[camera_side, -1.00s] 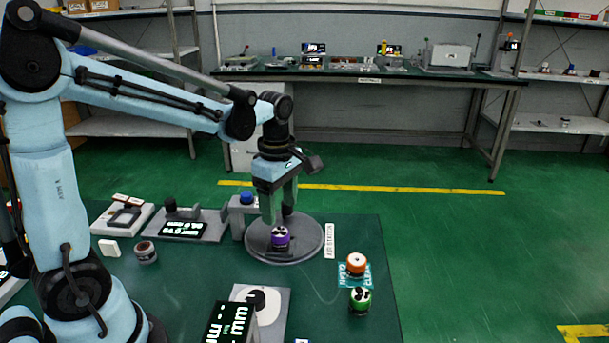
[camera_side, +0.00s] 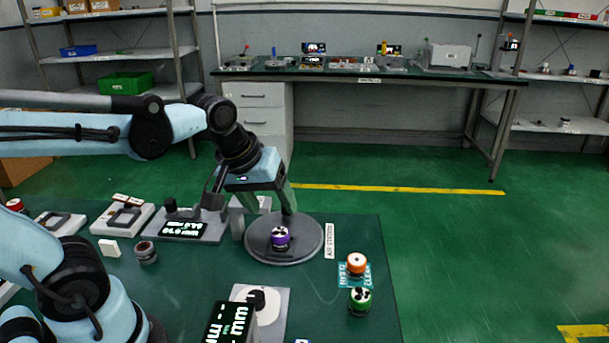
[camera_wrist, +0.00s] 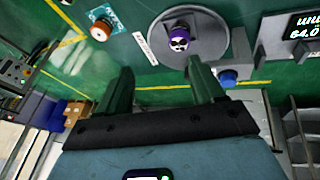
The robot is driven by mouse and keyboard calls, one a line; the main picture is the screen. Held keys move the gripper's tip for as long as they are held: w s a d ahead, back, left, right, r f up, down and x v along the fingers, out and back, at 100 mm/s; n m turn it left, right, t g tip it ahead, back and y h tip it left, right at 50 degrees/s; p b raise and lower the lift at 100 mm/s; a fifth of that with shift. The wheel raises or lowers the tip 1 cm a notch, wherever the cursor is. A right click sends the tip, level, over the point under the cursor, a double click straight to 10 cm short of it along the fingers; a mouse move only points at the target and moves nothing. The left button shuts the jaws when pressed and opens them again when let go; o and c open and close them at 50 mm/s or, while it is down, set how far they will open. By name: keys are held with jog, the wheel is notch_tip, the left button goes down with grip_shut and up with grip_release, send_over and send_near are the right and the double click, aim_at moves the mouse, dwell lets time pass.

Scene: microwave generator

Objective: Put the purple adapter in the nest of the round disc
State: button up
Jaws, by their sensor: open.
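The purple adapter (camera_side: 280,237) stands upright on the round grey disc (camera_side: 262,250), near its middle, in the side view. In the wrist view the purple adapter (camera_wrist: 179,36) sits on the round disc (camera_wrist: 222,38) beyond my fingertips. Whether it is fully seated in the nest is too small to tell. My gripper (camera_side: 275,205) is tilted, above and beside the disc's back edge. In the wrist view my gripper (camera_wrist: 160,80) has its two green fingers wide apart with nothing between them.
An orange adapter (camera_side: 356,263) stands on a teal label, with a green adapter (camera_side: 360,300) in front of it. Grey devices with displays (camera_side: 190,224) stand left of the disc.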

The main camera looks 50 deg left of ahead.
jog(key=shift+s+d+f+m+t, duration=0.2)
jog(key=shift+s+d+m+t, duration=0.15)
jog(key=shift+m, duration=0.85)
jog(key=shift+s+d+f+m+t, duration=0.1)
jog(key=shift+s+f+m+t, duration=0.25)
jog(key=shift+m, duration=0.85)
jog(key=shift+s+d+f+m+t, duration=0.1)
jog(key=shift+s+d+m+t, duration=0.3)
jog(key=shift+m, duration=0.8)
